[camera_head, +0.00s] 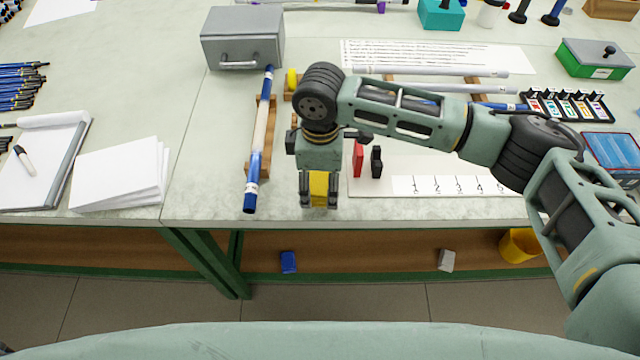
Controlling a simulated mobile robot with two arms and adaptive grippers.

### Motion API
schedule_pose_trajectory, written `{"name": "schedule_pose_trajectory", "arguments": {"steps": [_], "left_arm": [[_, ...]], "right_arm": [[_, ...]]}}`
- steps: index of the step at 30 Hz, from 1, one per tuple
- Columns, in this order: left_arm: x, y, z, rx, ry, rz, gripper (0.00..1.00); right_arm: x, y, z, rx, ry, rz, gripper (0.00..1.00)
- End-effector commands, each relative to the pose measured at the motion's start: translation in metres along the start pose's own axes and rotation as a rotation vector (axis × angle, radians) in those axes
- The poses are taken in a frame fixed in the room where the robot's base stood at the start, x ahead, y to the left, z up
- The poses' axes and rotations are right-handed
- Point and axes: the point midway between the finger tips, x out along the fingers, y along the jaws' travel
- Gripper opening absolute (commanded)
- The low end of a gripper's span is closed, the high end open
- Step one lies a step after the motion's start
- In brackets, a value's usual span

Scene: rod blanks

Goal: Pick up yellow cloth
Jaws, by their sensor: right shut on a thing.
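The yellow cloth (319,187) shows as a small yellow patch between the fingers of my right gripper (319,200). My right gripper is shut on it, pointing down near the front edge of the table (200,200). Most of the cloth is hidden by the fingers, and I cannot tell whether it touches the tabletop. My left gripper is not in view.
A blue-and-white rod (259,140) lies on a wooden rest just left of the gripper. Red and black blocks (358,158) stand close on the right, by a numbered strip (450,185). A grey box (243,38) stands behind. A lower shelf holds a yellow bin (518,246).

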Motion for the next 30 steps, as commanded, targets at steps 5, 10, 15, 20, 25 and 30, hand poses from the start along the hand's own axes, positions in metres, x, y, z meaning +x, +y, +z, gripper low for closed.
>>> {"name": "schedule_pose_trajectory", "arguments": {"steps": [5, 10, 15, 20, 25, 30], "left_arm": [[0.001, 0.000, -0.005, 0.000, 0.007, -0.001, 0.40], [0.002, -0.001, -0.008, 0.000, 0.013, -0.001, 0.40], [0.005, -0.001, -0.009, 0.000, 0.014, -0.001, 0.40], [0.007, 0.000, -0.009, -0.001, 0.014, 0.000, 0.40], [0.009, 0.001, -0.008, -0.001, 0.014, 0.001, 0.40], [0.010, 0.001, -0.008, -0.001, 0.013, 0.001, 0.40]], "right_arm": [[-0.003, 0.000, 0.000, 0.000, 0.000, 0.001, 0.39], [-0.018, 0.001, 0.000, 0.001, 0.001, 0.002, 0.39], [-0.045, -0.001, 0.006, 0.002, 0.001, 0.001, 0.39], [-0.065, -0.012, 0.042, 0.003, 0.001, 0.002, 0.39], [-0.084, -0.022, 0.072, 0.003, 0.000, 0.002, 0.39], [-0.099, -0.029, 0.095, 0.002, 0.001, 0.001, 0.39]]}}
